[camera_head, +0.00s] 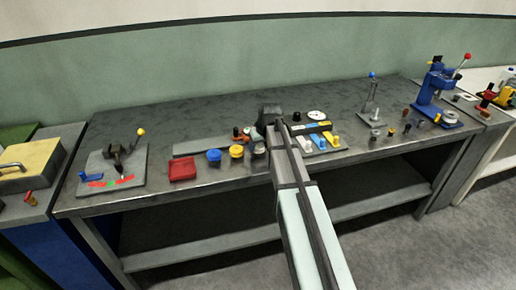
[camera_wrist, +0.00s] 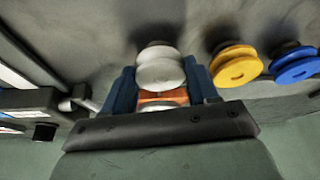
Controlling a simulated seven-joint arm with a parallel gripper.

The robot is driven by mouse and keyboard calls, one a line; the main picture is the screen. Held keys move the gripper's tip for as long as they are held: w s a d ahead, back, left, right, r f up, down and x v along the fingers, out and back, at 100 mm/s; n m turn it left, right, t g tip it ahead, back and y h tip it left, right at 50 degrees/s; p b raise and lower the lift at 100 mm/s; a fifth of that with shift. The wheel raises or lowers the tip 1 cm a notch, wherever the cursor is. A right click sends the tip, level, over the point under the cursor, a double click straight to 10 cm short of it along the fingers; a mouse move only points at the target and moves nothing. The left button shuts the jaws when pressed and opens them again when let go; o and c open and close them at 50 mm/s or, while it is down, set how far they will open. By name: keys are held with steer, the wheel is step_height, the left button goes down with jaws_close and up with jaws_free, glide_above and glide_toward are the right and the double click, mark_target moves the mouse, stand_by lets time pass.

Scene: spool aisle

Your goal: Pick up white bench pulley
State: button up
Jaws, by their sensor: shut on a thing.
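The white bench pulley (camera_wrist: 160,70) is between the two blue fingers of my gripper (camera_wrist: 161,77) in the wrist view, with one finger on each side of it. My gripper is shut on it. An orange part and another pale rounded edge show just behind the pulley, between the fingers. In the head view my gripper (camera_head: 262,138) is over the middle of the grey bench, and my arm hides much of that spot. I cannot tell whether the pulley is clear of the surface under it.
A yellow pulley (camera_wrist: 234,64) and a blue pulley (camera_wrist: 293,66) stand close beside the white one. A red tray (camera_head: 182,168) lies left of them on the bench (camera_head: 215,118). A board with coloured pieces (camera_head: 318,139) is just right of my gripper. A blue press (camera_head: 436,85) stands farther right.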

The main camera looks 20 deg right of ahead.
steer(key=c, duration=0.3)
